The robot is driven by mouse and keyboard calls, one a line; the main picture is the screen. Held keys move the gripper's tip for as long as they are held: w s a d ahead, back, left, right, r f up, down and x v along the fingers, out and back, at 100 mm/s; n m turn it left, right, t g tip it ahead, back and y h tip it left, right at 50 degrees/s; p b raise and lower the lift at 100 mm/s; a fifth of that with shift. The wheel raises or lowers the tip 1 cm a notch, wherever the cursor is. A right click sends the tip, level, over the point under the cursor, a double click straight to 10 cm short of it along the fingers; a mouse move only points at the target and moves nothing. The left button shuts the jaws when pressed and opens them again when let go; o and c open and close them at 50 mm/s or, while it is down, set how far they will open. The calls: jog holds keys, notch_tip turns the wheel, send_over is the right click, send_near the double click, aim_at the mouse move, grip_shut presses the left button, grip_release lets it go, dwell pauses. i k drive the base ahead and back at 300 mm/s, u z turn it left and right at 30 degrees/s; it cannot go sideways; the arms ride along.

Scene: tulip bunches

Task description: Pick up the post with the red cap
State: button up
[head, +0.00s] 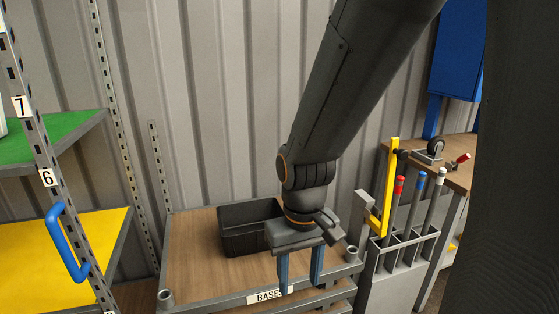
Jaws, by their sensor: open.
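The post with the red cap (396,205) stands in a grey rack (404,252) at the right, tilted slightly. It is the leftmost of three grey posts there. Beside it are a post with a blue cap (415,200) and a post with a white cap (436,200). My gripper (299,283) is open and empty, pointing down with blue fingers. It is left of the rack, over the front part of a wooden-topped table, clear of the posts.
A black bin (236,238) sits on the wooden table (190,255), behind my gripper. A yellow upright piece (391,185) stands close to the left of the red-capped post. Shelving with a blue handle (66,245) is at the left. A workbench (455,165) stands behind the rack.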

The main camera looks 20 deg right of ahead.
aim_at(400, 179)
jog(key=z, duration=1.2)
jog(key=k, duration=0.35)
jog(key=z, duration=0.85)
jog(key=i, duration=1.4)
jog(key=u, duration=0.3)
